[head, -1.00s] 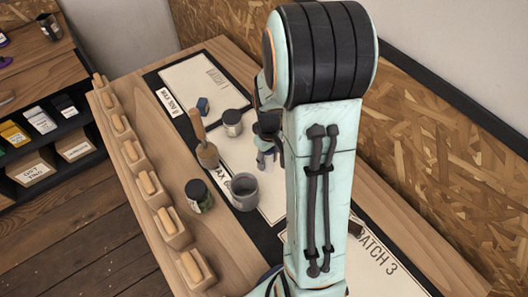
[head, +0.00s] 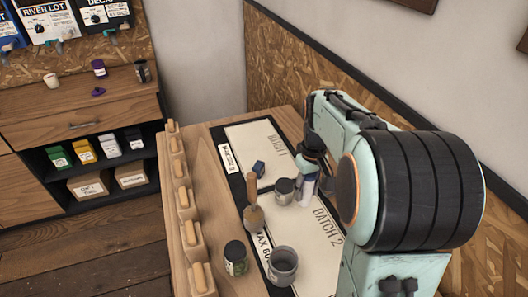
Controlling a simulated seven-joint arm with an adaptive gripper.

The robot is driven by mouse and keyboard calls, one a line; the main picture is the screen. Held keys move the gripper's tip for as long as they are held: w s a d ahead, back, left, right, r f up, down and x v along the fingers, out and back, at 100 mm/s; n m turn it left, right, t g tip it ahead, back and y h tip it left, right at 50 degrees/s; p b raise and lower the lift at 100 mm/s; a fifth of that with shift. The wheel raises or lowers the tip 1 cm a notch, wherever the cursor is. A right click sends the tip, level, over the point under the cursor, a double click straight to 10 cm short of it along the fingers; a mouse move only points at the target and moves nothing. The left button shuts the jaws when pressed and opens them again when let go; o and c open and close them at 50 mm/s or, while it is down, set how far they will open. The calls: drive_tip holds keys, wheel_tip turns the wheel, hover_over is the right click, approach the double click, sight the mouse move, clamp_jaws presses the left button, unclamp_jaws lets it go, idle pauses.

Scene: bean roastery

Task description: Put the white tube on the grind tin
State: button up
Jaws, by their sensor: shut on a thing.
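The white tube (head: 306,189) shows below my gripper (head: 310,170), which is shut on its upper part. The tube looks roughly upright over the Batch 2 mat area; I cannot tell whether it touches the mat. Just left of it stands a small grey tin (head: 285,193) with a dark top. A larger, open grey tin (head: 283,268) stands nearer the front of the bench. No label shows which of these is the grind tin. My arm hides the right part of the bench.
Wooden blocks (head: 188,204) line the left bench edge. A shelf unit (head: 80,125) with bags and boxes stands at left.

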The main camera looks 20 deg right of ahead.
drive_tip(key=w, duration=0.3)
hover_over(285, 184)
drive_tip(key=shift+n, duration=0.3)
drive_tip(key=f, duration=0.9)
drive_tip(key=shift+s+a+f, duration=0.15)
drive_tip(key=shift+s+f, duration=0.1)
drive_tip(key=shift+f, duration=0.15)
drive_tip(key=shift+w+f, duration=0.15)
drive_tip(key=shift+f, duration=0.05)
drive_tip(key=shift+w+f, duration=0.1)
drive_tip(key=shift+f, duration=1.55)
drive_tip(key=shift+f, duration=0.1)
drive_tip(key=o, duration=0.9)
drive_tip(key=shift+o, duration=0.2)
